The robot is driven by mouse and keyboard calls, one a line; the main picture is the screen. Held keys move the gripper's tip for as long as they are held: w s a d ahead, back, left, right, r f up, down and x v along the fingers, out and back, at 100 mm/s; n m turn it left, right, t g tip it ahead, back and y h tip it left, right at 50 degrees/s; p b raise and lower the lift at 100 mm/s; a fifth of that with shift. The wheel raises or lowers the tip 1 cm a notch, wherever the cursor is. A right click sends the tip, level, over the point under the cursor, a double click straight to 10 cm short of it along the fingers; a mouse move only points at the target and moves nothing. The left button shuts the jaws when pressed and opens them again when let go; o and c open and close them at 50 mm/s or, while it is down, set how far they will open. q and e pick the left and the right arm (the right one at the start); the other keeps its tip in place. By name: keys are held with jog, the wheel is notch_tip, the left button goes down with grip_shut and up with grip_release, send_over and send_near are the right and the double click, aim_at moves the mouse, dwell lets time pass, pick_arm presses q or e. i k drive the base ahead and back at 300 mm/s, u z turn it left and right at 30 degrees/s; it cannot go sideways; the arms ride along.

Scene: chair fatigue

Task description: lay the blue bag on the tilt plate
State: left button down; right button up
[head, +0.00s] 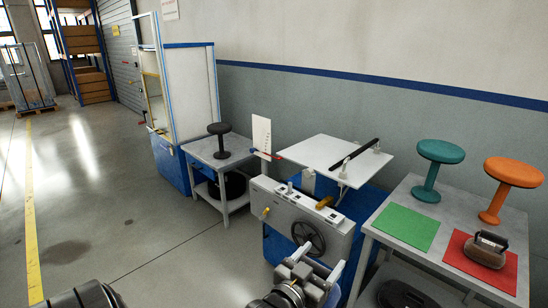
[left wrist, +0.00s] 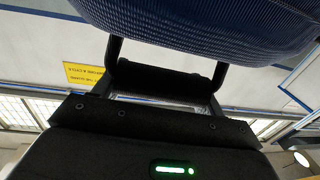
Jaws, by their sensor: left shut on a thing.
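The blue bag (left wrist: 200,22) fills the top of the left wrist view, with a woven surface and a black loop handle (left wrist: 165,72). My left gripper (left wrist: 163,92) is shut on that handle, and the bag hangs from it clear of any surface that I can see. The bag does not show in the head view. The tilt plate (head: 318,153) is a white square plate in the middle of the head view, raised above a grey machine, with a black bar (head: 354,155) across its right part.
The grey machine (head: 283,209) has a handwheel (head: 308,238) in front. At right, a table (head: 408,185) holds a bare green mat (head: 406,226), a dark handled bag (head: 487,249) on a red mat (head: 457,252), and teal (head: 441,152) and orange (head: 514,172) stools. An upright white panel (head: 261,134) stands left of the plate.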

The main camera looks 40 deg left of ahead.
aim_at(328, 155)
jog(key=u, duration=0.15)
jog(key=k, duration=0.4)
jog(key=u, duration=0.8)
jog(key=i, duration=0.75)
jog(key=u, duration=0.4)
jog(key=i, duration=0.9)
jog(key=z, duration=0.95)
jog(key=i, duration=0.55)
jog(key=z, duration=0.7)
